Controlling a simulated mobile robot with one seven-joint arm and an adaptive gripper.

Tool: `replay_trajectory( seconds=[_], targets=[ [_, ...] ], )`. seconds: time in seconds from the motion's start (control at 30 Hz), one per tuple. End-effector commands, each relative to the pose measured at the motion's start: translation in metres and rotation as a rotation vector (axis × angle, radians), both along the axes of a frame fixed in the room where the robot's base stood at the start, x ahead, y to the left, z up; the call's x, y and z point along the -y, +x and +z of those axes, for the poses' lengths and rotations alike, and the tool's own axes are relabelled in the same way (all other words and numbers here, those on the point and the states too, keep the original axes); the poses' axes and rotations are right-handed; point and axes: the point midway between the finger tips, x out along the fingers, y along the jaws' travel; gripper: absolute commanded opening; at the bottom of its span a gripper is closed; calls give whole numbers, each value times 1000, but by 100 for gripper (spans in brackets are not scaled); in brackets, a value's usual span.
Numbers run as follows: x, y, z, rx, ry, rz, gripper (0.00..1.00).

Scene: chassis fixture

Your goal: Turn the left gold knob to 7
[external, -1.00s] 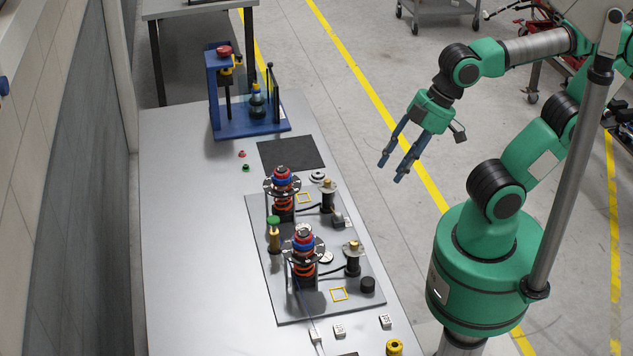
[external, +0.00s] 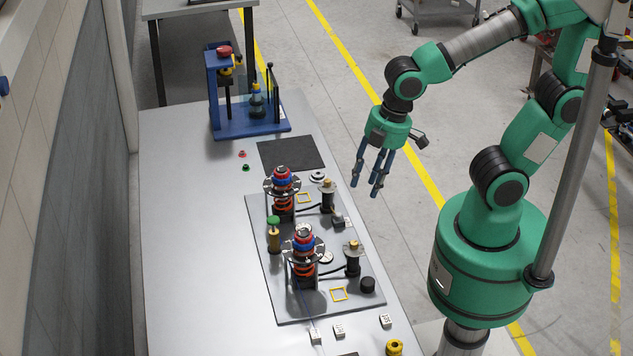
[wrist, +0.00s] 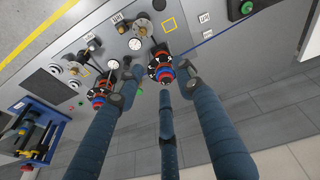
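Two gold knobs stand on dark posts along the right side of the fixture plate (external: 265,275) in the external view: a farther gold knob (external: 327,184) and a nearer gold knob (external: 353,245). In the wrist view one gold knob (wrist: 143,28) shows near the top and the other (wrist: 82,57) further left. My gripper (external: 366,187) is open and empty, fingers pointing down, above and right of the plate, apart from both knobs. Its spread fingers (wrist: 158,72) fill the lower wrist view.
Two coil stacks with red and blue tops, a farther stack (external: 282,190) and a nearer stack (external: 303,255), stand left of the knobs. A green-topped brass post (external: 274,235) stands between them. A blue press stand (external: 215,90) is at the back. The table's left side is clear.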

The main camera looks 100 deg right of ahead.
Motion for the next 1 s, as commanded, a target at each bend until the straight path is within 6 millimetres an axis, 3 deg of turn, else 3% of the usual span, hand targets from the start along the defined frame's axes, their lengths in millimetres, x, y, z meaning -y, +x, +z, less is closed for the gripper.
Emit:
replay_trajectory(
  seconds=[0.3,0.5,1.0],
  targets=[
    [28,15,-60,-186,-20,200,37],
    [37,14,-85,-242,-14,274,37],
    [38,14,-91,-251,-14,292,37]
  ],
)
